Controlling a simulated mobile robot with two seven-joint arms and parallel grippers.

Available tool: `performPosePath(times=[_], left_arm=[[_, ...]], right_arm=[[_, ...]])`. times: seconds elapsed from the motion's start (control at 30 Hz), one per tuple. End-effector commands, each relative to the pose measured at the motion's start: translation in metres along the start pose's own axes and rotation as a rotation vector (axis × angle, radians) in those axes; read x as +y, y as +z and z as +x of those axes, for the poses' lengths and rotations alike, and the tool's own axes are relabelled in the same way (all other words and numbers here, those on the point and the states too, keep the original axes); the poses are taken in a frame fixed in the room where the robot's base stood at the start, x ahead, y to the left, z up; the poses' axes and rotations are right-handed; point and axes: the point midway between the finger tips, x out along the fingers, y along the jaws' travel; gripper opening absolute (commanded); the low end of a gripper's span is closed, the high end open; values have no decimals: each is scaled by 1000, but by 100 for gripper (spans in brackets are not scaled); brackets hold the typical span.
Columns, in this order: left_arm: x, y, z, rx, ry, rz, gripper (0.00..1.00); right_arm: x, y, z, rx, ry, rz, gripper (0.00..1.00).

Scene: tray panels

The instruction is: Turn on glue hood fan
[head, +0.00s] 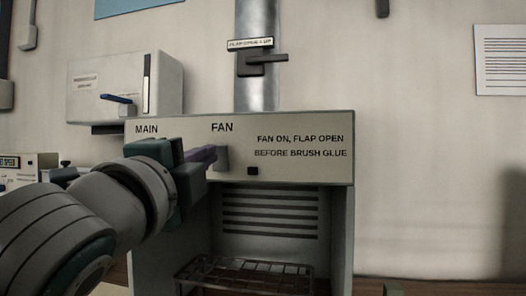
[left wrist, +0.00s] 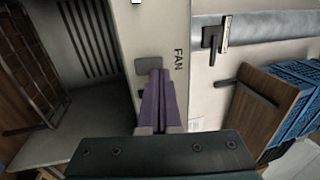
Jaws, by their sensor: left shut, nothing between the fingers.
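The grey glue hood (head: 300,122) has a front panel with the labels MAIN and FAN. The fan switch (head: 222,157) is a small grey lever under the word FAN; it also shows in the left wrist view (left wrist: 143,66). My left gripper (head: 213,153) is shut and empty, its purple fingertips right at the fan switch. In the left wrist view the fingertips (left wrist: 160,73) are beside the switch; I cannot tell whether they touch it. The area under MAIN is partly hidden by my left gripper. My right gripper is not in view.
A dark flap handle (head: 264,62) sits on the metal duct (head: 257,95) above the hood. A wall box (head: 125,80) with a blue lever hangs at the left. A wire rack (head: 245,272) stands inside the hood.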

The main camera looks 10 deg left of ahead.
Motion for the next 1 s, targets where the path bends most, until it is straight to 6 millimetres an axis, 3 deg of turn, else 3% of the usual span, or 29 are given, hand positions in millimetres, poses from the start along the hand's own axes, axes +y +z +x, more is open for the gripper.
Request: performPosePath(times=[0.2,0.6,0.8,0.87,1.0], left_arm=[[0,0,19,0,-1,1,0],[-1,0,21,0,1,1,0],[-12,0,27,2,52,1,0],[-2,-1,25,2,57,0,0],[-2,-1,25,2,54,-1,0]], right_arm=[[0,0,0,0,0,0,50],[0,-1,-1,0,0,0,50],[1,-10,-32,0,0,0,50],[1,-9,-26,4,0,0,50],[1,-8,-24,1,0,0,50]])
